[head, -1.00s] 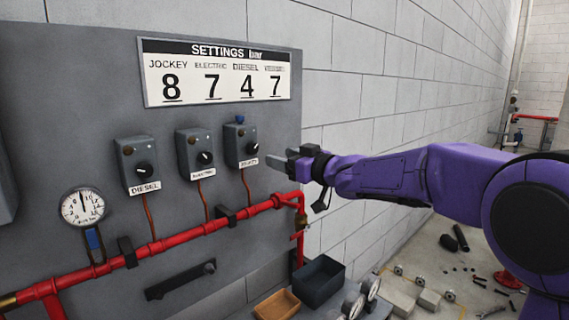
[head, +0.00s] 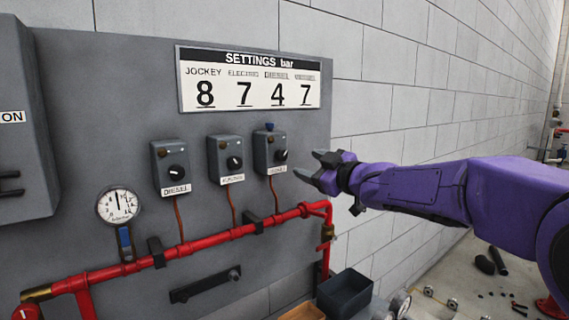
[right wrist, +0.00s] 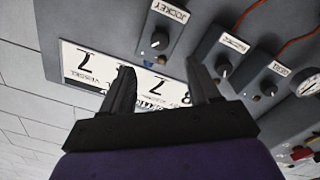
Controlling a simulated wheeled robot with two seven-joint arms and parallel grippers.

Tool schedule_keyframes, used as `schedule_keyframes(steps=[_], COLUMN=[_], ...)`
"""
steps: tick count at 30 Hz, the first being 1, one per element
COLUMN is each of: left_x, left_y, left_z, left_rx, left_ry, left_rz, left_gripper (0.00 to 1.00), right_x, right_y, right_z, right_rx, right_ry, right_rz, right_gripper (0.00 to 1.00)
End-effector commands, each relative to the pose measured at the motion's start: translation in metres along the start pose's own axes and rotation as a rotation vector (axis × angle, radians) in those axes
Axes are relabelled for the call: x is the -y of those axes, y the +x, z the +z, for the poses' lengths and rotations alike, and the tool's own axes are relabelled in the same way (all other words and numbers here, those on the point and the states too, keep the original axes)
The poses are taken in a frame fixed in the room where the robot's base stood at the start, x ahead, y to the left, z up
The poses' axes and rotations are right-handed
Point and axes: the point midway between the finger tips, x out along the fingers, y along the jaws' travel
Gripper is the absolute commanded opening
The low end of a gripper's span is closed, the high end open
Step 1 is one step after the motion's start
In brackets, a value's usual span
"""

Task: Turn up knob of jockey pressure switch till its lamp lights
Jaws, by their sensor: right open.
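The jockey pressure switch (head: 266,150) is a small grey box at the right end of a row of three on the grey panel. Its black knob (head: 281,155) has a white pointer mark, and a blue piece sits on top of the box. I cannot make out a lit lamp on it. My right gripper (head: 318,168) is open and empty, just right of this switch and apart from it. In the right wrist view the box labelled JOCKEY (right wrist: 172,22) and its knob (right wrist: 159,41) show beyond and between the open fingers (right wrist: 160,78). My left gripper is out of view.
The electric switch (head: 222,152) and diesel switch (head: 166,160) stand left of it. The settings board (head: 250,59) above reads 8 under JOCKEY. A red pipe (head: 200,245) and a gauge (head: 118,205) are below. A dark bin (head: 345,295) stands lower right.

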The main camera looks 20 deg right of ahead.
Motion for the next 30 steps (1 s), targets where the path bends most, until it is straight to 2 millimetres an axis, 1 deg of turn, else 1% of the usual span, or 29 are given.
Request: schedule_keyframes(steps=[1, 3, 5, 8, 12, 15, 18, 22, 29, 30], left_x=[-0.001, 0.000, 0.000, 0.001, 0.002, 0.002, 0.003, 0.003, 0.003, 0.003], left_y=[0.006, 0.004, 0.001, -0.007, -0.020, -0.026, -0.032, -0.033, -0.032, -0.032], left_z=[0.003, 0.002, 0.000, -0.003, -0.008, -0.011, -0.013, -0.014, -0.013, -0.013], left_rx=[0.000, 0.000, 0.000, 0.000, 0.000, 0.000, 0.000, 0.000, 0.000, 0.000], left_ry=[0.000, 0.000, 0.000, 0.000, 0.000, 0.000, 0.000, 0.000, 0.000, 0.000], left_rz=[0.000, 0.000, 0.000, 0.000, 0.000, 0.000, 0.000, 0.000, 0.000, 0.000], left_gripper=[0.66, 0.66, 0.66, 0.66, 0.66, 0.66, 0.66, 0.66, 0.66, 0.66], right_x=[0.003, 0.002, 0.001, 0.000, -0.001, -0.001, -0.002, -0.001, 0.000, 0.000], right_y=[0.000, 0.003, 0.010, 0.030, 0.063, 0.082, 0.096, 0.104, 0.105, 0.105], right_z=[0.002, -0.001, -0.002, -0.003, -0.004, -0.003, -0.003, -0.001, 0.000, 0.000], right_rx=[0.006, 0.011, 0.013, 0.014, 0.013, 0.013, 0.013, 0.012, 0.012, 0.012], right_ry=[-0.075, -0.134, -0.146, -0.143, -0.141, -0.140, -0.140, -0.138, -0.138, -0.138], right_rz=[0.008, 0.013, 0.013, 0.012, 0.012, 0.012, 0.013, 0.014, 0.014, 0.013], right_gripper=[0.61, 0.61, 0.61, 0.61, 0.61, 0.61, 0.61, 0.61, 0.61, 0.48])
